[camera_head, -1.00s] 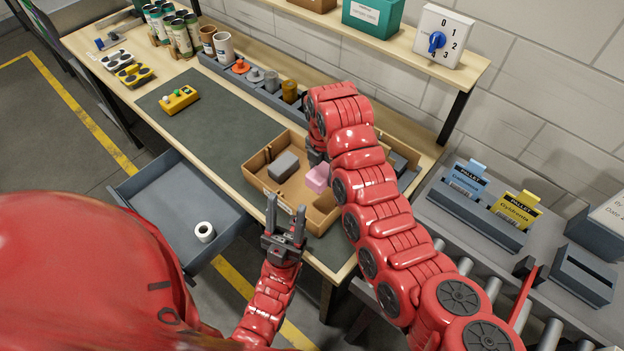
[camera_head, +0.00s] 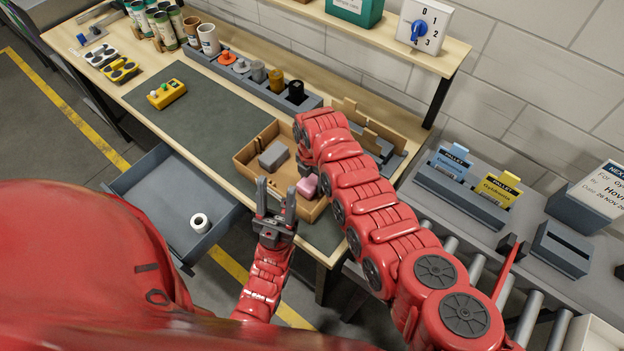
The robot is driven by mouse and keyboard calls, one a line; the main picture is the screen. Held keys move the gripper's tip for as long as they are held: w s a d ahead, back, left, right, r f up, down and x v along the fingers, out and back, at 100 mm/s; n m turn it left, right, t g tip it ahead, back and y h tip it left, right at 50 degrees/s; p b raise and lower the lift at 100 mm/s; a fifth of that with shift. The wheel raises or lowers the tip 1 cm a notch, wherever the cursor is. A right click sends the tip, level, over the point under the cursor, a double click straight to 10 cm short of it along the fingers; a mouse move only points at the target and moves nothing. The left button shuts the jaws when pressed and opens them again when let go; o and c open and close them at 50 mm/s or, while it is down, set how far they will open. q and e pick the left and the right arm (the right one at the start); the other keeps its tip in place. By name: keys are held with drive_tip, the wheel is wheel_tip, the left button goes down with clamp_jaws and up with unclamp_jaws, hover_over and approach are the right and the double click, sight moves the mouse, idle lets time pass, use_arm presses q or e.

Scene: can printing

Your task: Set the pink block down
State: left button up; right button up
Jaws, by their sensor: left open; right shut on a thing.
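The pink block (camera_head: 308,187) is at the front right of the shallow brown box (camera_head: 245,167), by its front wall. My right gripper (camera_head: 306,172) reaches down over the box and is shut on the pink block. My arm hides part of the fingers, and I cannot tell whether the block touches the box floor. My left gripper (camera_head: 274,200) is open and empty, fingers pointing up, just in front of the box.
A grey block (camera_head: 273,155) lies in the same box. A grey rack (camera_head: 247,87) with several coloured pieces stands behind. A dark mat (camera_head: 215,120) is mostly clear. An open drawer (camera_head: 160,200) holds a white roll (camera_head: 200,223). A roller conveyor (camera_head: 480,270) lies at right.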

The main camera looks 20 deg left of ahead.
drive_tip(key=shift+f, duration=0.1)
drive_tip(key=o, duration=1.3)
